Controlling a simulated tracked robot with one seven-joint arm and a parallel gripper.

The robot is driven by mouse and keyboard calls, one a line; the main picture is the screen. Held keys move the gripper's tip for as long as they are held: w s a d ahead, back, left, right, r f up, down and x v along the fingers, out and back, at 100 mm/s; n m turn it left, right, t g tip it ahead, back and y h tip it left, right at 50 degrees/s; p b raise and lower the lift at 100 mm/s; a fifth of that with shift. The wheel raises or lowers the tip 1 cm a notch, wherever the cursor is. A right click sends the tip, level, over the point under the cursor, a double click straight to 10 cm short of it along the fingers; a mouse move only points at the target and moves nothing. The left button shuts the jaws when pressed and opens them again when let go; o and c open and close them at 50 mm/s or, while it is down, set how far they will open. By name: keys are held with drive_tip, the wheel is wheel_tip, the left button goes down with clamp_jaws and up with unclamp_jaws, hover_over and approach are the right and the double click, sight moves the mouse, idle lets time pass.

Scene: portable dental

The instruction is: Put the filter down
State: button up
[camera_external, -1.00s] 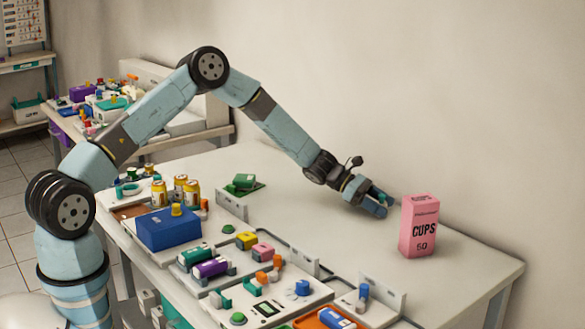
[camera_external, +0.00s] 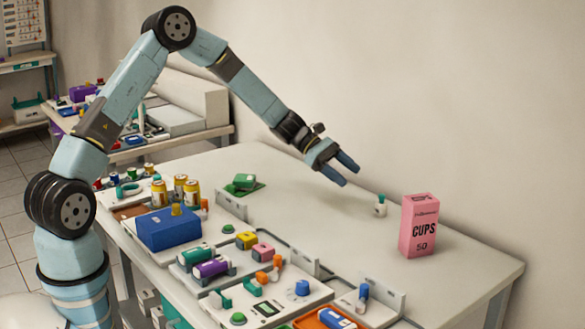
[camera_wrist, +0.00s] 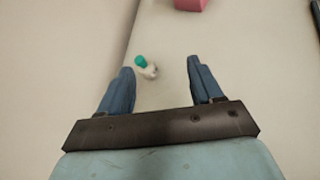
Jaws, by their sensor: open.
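The filter, a small white piece with a green top (camera_external: 380,206), stands on the table near the wall, to the left of the pink cups box. In the wrist view the filter (camera_wrist: 147,68) shows beyond my fingertips, between their lines and nearer the left finger. My gripper (camera_external: 350,173) is open and empty, above the table and up to the left of the filter, apart from it. In the wrist view both blue fingers of my gripper (camera_wrist: 160,73) are spread wide with nothing held.
The pink cups box (camera_external: 419,226) stands right of the filter; its edge shows in the wrist view (camera_wrist: 190,4). A blue box (camera_external: 168,230), yellow cans and several coloured blocks fill the table's front left. The table's (camera_external: 300,215) back middle is clear.

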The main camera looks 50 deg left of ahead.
drive_tip(key=s+a+r+m+g+y, duration=0.1)
drive_tip(key=s+r+m+y, duration=0.2)
drive_tip(key=s+r+m, duration=0.55)
drive_tip(key=s+a+r+m+y, duration=0.25)
drive_tip(key=s+r, duration=0.75)
drive_tip(key=s, duration=0.5)
drive_tip(key=s+a+r+m+y, duration=0.2)
drive_tip(key=s+a+m, duration=0.1)
drive_tip(key=s, duration=0.6)
drive_tip(key=s+a+r+m+t+y, duration=0.1)
drive_tip(key=s+a+m+y, duration=0.1)
drive_tip(key=s, duration=0.7)
drive_tip(key=s+a+r+m+t+y, duration=0.1)
drive_tip(key=s+a+r+m+y, duration=0.1)
drive_tip(key=s+a, duration=0.3)
drive_tip(key=shift+s+r+m, duration=0.35)
drive_tip(key=shift+s+m, duration=0.45)
drive_tip(key=shift+s, duration=1.55)
drive_tip(key=shift+a, duration=0.1)
